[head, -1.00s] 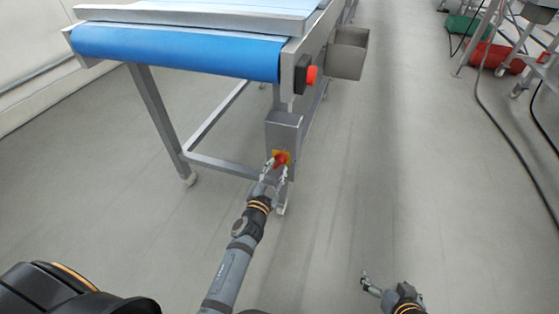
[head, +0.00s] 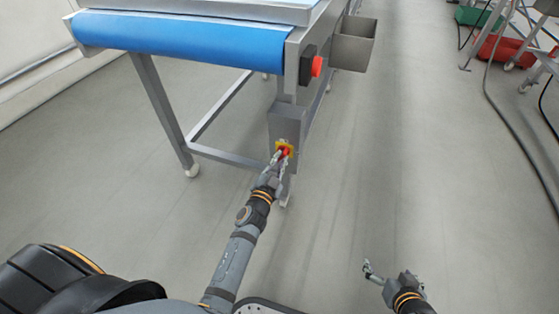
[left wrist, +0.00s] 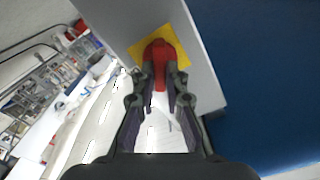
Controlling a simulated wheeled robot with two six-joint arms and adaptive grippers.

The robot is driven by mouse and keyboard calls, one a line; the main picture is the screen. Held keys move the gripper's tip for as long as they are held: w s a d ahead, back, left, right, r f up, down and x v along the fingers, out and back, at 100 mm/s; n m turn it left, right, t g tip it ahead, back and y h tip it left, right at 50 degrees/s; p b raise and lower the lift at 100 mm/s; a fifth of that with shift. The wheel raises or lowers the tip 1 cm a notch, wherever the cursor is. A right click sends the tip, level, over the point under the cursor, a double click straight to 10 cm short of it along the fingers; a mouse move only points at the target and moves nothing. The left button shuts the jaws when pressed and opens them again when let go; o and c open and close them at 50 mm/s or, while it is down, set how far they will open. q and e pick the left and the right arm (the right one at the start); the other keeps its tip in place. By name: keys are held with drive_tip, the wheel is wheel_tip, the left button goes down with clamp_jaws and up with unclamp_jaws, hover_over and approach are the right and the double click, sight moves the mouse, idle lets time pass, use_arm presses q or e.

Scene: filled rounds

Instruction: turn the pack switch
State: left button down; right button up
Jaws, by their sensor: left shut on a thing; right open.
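The pack switch is a red knob (left wrist: 160,51) on a yellow plate (left wrist: 138,52), mounted on a grey box (head: 287,122) on the leg of the conveyor. In the head view the red knob (head: 285,151) is partly covered by my left gripper (head: 281,157). My left gripper (left wrist: 160,78) is shut on the knob, with one finger on each side of it in the left wrist view. In that view the knob's handle lies in line between the fingers. My right gripper (head: 369,272) is open and empty, low over the floor at the right.
The conveyor has a blue belt (head: 190,38) and a red push button (head: 317,66) on its side. A grey bin (head: 352,48) hangs beside it. A red crate (head: 503,49), a green crate (head: 474,17) and a black cable (head: 500,110) lie at the far right. The middle floor is clear.

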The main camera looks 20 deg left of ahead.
use_arm(q)
drive_tip(key=shift+m, duration=0.3)
drive_tip(key=m, duration=0.3)
drive_tip(key=shift+f, duration=0.1)
drive_tip(key=shift+m, duration=1.2)
use_arm(e)
drive_tip(key=shift+w+r+t, duration=0.5)
drive_tip(key=shift+w+r, duration=0.5)
drive_tip(key=shift+s+f, duration=0.2)
use_arm(q)
drive_tip(key=c, duration=1.4)
unclamp_jaws()
drive_tip(key=shift+d, duration=0.1)
use_arm(e)
drive_tip(key=shift+s+d+f, duration=0.1)
drive_tip(key=shift+s+f, duration=0.05)
